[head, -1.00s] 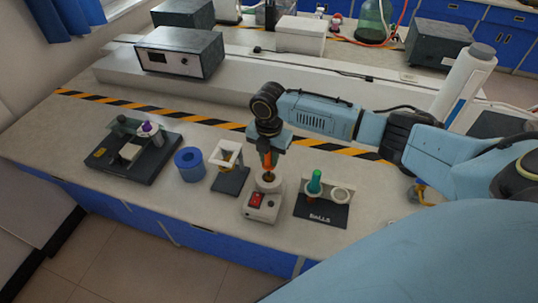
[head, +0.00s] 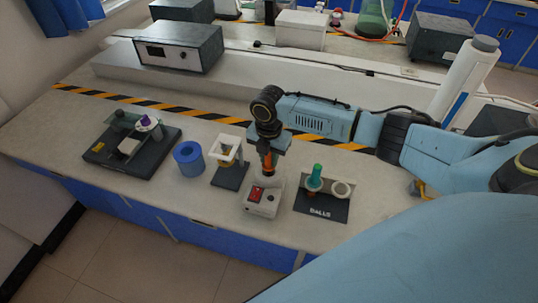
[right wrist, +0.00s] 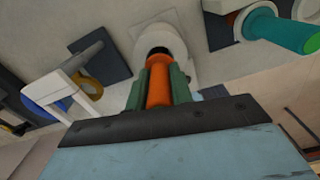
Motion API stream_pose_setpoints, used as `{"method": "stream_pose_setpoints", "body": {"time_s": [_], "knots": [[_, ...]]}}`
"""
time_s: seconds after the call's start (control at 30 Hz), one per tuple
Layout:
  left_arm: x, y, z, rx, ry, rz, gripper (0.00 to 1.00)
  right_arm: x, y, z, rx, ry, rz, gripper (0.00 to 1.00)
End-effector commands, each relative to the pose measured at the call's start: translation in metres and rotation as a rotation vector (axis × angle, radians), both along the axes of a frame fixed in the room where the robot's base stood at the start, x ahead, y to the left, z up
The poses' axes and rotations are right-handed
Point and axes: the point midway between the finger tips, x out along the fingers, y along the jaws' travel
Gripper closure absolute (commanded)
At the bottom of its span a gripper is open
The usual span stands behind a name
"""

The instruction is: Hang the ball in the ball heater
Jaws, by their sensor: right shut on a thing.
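The ball heater (head: 262,204) is a small white box with a red switch and a round white top, at the front middle of the bench. My right gripper (head: 268,155) points down above it, shut on an orange handle (right wrist: 158,82). In the right wrist view the handle's lower end meets the dark opening of the heater's white ring (right wrist: 160,42). The ball itself is hidden, so I cannot tell whether it is inside the ring. A black stand marked BALLS (head: 322,208) holds a green-handled piece (head: 316,176) in one white ring; its other ring looks empty. My left gripper is out of view.
Left of the heater stand a small stand with a white square frame (head: 227,150), a blue cylinder (head: 188,158) and a dark platform (head: 117,158) with a purple-topped part. A grey instrument box (head: 178,50) is behind.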

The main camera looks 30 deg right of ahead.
Motion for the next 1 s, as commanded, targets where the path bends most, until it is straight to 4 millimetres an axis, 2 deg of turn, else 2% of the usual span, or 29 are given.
{"method": "stream_pose_setpoints", "body": {"time_s": [0.37, 0.97, 1.0], "knots": [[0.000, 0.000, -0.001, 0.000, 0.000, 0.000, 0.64, 0.000, 0.000, -0.001, 0.001, -0.001, 0.000, 0.99], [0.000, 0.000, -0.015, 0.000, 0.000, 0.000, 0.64, 0.000, 0.000, -0.025, -0.001, -0.001, 0.000, 0.99], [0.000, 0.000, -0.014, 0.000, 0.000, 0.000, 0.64, 0.001, 0.000, -0.023, 0.000, -0.001, 0.000, 0.73]]}}
